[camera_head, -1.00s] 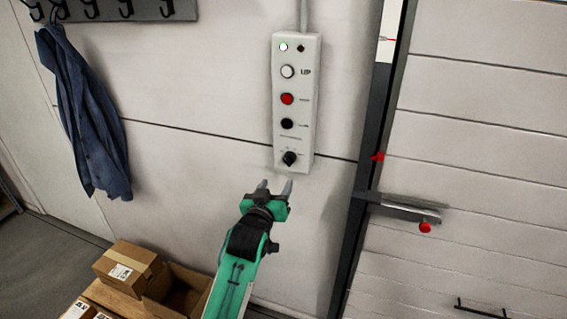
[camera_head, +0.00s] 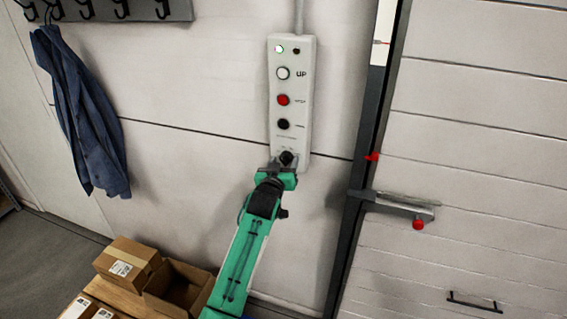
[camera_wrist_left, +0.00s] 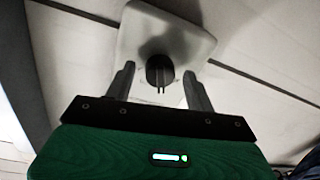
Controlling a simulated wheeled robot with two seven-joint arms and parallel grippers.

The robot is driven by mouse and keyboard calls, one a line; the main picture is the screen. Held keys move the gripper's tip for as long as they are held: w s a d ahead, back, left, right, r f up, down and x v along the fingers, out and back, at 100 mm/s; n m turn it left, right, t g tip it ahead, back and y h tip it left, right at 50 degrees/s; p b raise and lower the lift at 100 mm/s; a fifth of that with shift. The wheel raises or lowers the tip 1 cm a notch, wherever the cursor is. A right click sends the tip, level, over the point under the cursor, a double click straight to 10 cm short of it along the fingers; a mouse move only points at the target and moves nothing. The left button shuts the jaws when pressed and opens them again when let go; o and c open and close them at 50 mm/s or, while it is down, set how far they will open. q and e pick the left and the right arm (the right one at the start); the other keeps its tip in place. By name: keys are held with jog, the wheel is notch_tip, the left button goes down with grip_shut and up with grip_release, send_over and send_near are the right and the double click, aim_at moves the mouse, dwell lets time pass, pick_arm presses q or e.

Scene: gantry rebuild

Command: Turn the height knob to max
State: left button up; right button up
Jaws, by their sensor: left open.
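The height knob (camera_head: 287,158) is a small black rotary knob at the bottom of the pale control box (camera_head: 290,85) on the wall. My left gripper (camera_head: 284,163) is at the knob, its green body just below the box. In the left wrist view the knob (camera_wrist_left: 160,72) sits between the two open fingers of my left gripper (camera_wrist_left: 158,82), with a gap on each side. A pair of thin lines hangs below the knob there. The knob's scale is hidden or too small to read. My right gripper is not in view.
A door latch (camera_head: 398,204) is at right. Cardboard boxes (camera_head: 128,260) stand lower left; a blue jacket (camera_head: 85,120) hangs left.

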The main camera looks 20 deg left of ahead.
pick_arm(q)
jog(key=c, duration=1)
jog(key=shift+m, duration=0.4)
jog(key=m, duration=0.3)
jog(key=shift+m, duration=0.4)
jog(key=m, duration=0.4)
jog(key=shift+a+m, duration=0.1)
jog(key=shift+m, duration=0.3)
jog(key=m, duration=0.4)
jog(key=shift+m+t+h, duration=0.3)
jog(key=shift+m+h, duration=0.1)
jog(key=shift+m+p, duration=0.45)
jog(key=shift+m, duration=1.75)
jog(key=shift+f, duration=0.1)
